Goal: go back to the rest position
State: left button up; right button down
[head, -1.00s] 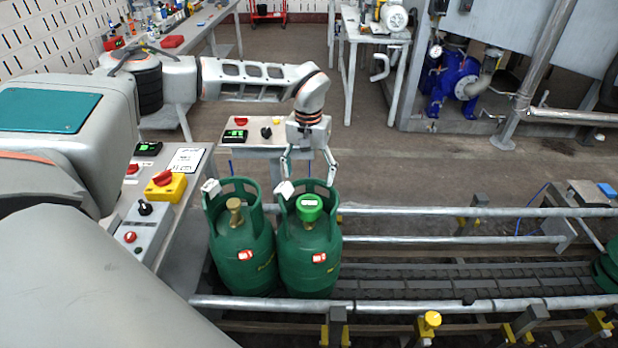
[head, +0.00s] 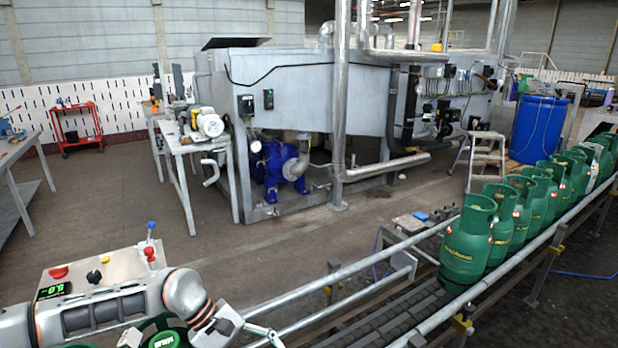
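My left arm comes in at the bottom left of the head view. Its gripper (head: 262,334) is at the bottom edge, with the fingertips partly cut off, so its opening cannot be judged. I cannot tell whether the gripper touches anything. My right gripper is not in view.
A row of green cylinders (head: 463,245) stands on the conveyor (head: 395,312) at the right, between metal rails. A control panel (head: 95,272) with a display and buttons is behind my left arm. A blue drum (head: 538,128) and grey machinery (head: 300,95) stand farther back. Open floor lies between.

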pick_arm(q)
jog(key=s+d+r+n+t+h, duration=0.25)
jog(key=d+r+n+h, duration=0.25)
jog(key=d+n, duration=0.4)
jog(key=s+d+r+n+t+h, duration=0.2)
jog(key=s+d+r+n+h, duration=0.15)
jog(key=d+n+h, duration=0.4)
jog(key=w+a+f+n+t+y, duration=0.2)
jog(key=a+f+n+t+y, duration=0.3)
jog(key=n, duration=1)
jog(key=w+a+f+n+t+y, duration=0.1)
jog(key=a+f+n+t+y, duration=0.45)
jog(key=n, duration=0.95)
jog(key=s+a+f+n+g+y, duration=0.2)
jog(key=s+a+f+n+y, duration=0.5)
jog(key=s+a+f+n, duration=0.5)
jog(key=a+f+n, duration=0.1)
jog(key=a, duration=0.3)
jog(key=shift+s+f, duration=0.15)
jog(key=shift+f, duration=0.2)
